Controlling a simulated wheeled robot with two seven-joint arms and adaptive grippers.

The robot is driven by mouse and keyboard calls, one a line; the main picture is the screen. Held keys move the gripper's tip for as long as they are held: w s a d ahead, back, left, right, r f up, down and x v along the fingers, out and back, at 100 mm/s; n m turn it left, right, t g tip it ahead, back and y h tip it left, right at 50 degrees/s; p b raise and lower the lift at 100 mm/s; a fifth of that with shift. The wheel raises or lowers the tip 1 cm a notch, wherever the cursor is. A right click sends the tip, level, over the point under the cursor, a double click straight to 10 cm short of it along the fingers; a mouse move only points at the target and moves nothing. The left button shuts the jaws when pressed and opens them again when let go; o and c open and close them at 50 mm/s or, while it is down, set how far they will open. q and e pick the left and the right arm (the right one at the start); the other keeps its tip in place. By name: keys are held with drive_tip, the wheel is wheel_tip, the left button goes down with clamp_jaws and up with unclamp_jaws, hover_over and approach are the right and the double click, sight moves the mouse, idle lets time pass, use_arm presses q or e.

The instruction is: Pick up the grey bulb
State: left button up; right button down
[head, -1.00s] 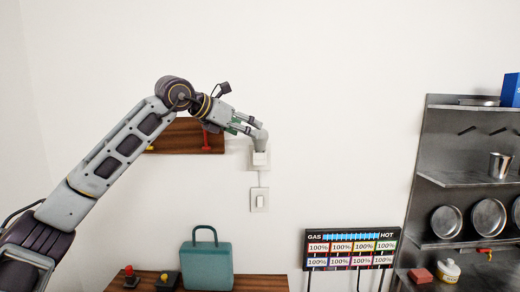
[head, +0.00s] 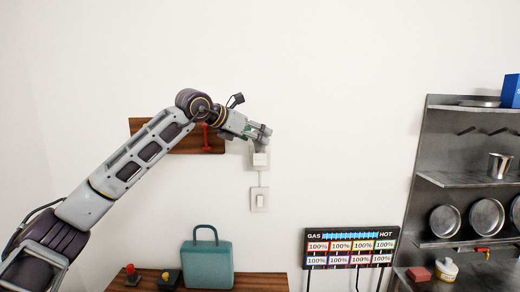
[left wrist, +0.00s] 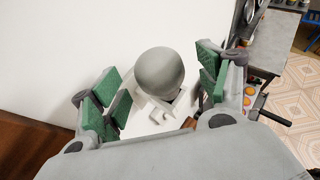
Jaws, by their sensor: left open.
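The grey bulb (left wrist: 160,72) is a round grey ball in the left wrist view, seated in a white holder (left wrist: 155,105). In the head view the holder is a white box (head: 260,159) on the wall, and the bulb is mostly hidden by my fingers. My left gripper (head: 262,133) is open just above that holder. In the left wrist view its green-padded fingers (left wrist: 160,80) stand on both sides of the bulb, with a gap visible on each side. My right gripper is not in view.
A wooden wall board (head: 180,146) with a red hook (head: 206,137) is behind my left wrist. A light switch (head: 260,199) is below the holder. A teal bag (head: 206,265) stands on a wooden table (head: 262,284). Metal shelves (head: 450,180) hold pans at right.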

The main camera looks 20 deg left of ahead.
use_arm(q)
drive_tip(key=shift+x, duration=1.25)
drive_tip(key=shift+w, duration=0.1)
drive_tip(key=c, duration=0.9)
drive_tip(key=shift+c, duration=1.1)
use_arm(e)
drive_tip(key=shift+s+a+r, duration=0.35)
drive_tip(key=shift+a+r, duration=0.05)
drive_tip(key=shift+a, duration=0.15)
